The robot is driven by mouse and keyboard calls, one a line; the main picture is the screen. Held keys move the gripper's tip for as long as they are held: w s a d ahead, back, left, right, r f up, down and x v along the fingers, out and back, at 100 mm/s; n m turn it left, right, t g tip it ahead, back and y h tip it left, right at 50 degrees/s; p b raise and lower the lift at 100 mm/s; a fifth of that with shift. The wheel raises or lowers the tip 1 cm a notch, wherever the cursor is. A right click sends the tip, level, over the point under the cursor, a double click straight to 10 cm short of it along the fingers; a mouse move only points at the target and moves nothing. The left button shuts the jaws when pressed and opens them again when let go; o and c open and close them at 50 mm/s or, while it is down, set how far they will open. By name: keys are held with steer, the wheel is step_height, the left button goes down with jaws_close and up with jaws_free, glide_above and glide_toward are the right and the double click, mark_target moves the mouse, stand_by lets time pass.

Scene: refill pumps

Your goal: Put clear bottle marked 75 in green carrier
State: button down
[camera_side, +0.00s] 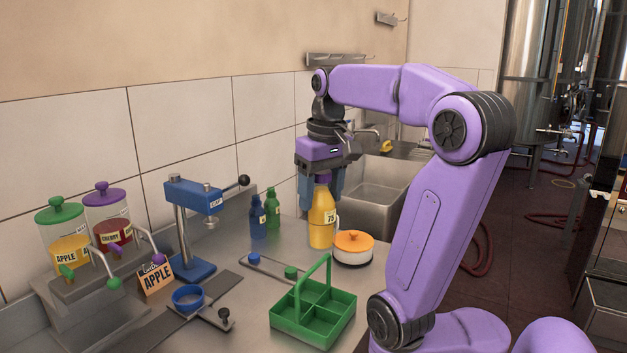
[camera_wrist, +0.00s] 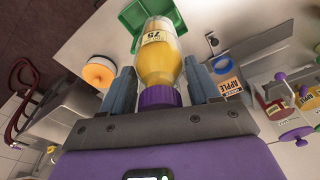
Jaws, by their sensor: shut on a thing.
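The clear bottle marked 75 (camera_side: 321,222) has yellow-orange contents and a purple cap, and is upright. My gripper (camera_side: 321,190) points down and is shut on its upper part. In the wrist view, the bottle (camera_wrist: 158,58) lies between the fingers of my gripper (camera_wrist: 160,88), with its 75 label showing. I cannot tell whether its base touches the counter. The green carrier (camera_side: 290,325) stands nearer the side camera, slightly left of the bottle, with a tall handle and empty-looking compartments. Part of the carrier (camera_wrist: 131,18) shows beyond the bottle in the wrist view.
A white pot with an orange lid (camera_side: 353,241) stands right beside the bottle. Blue (camera_side: 258,218) and green (camera_side: 272,208) bottles stand behind left. A blue capping press (camera_side: 193,225), an APPLE sign (camera_side: 157,278) and two dispensers stand left. A sink (camera_side: 370,188) is behind.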

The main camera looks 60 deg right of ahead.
step_height(320, 180, down, 18)
stand_by(0.7)
stand_by(0.7)
steer(key=shift+f, duration=1.35)
steer(key=shift+f, duration=0.15)
steer(key=shift+f, duration=0.6)
steer(key=shift+f, duration=0.6)
steer(key=shift+c, duration=0.8)
jaws_free()
step_height(320, 180, up, 9)
